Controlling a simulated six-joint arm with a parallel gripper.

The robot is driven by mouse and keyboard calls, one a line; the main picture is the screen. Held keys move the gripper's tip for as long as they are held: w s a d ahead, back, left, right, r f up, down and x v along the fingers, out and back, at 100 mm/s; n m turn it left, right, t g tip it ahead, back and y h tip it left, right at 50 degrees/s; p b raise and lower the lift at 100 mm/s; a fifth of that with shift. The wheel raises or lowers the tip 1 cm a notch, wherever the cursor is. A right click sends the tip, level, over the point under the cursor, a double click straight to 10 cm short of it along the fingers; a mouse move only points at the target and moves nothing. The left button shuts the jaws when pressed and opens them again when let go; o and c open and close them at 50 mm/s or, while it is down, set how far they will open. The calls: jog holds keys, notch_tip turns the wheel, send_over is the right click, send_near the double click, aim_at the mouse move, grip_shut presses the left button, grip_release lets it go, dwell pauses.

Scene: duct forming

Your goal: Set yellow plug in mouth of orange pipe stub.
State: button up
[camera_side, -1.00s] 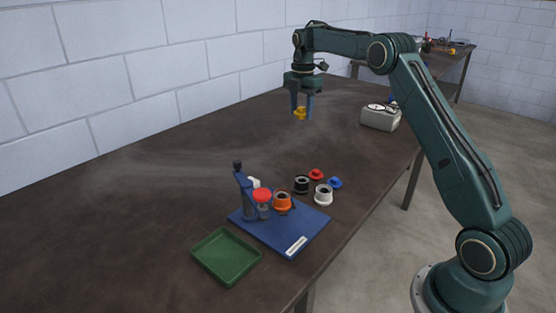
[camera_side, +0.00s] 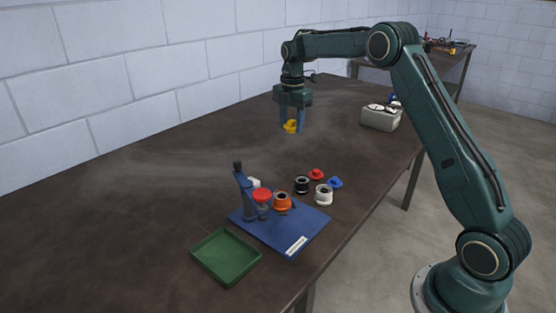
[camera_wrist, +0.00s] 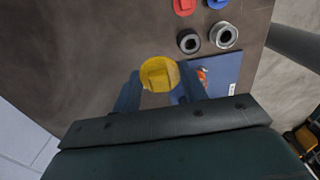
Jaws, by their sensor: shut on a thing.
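My gripper (camera_side: 291,127) is shut on the yellow plug (camera_side: 290,127) and holds it in the air above the table, behind the blue base plate. In the wrist view the yellow plug (camera_wrist: 159,73) sits between the two blue fingertips. In the wrist view the stub is mostly hidden behind the gripper; only a small orange bit shows. The plug and stub are well apart.
Black (camera_side: 302,185) and white (camera_side: 324,194) stubs and red (camera_side: 316,174) and blue (camera_side: 335,182) plugs lie right. A green tray (camera_side: 226,256) is in front.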

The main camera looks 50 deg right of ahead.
send_near(282, 196)
jog(key=shift+w+d+f, duration=0.15)
jog(key=shift+w+d, duration=0.15)
jog(key=shift+w, duration=0.05)
jog(key=shift+s+a+f, duration=0.2)
jog(key=shift+s+a, duration=0.05)
jog(key=shift+a, duration=0.05)
jog(key=shift+f, duration=0.15)
jog(key=shift+f, duration=2.45)
jog(key=shift+f, duration=0.1)
jog(key=o, duration=1)
jog(key=shift+o, duration=0.2)
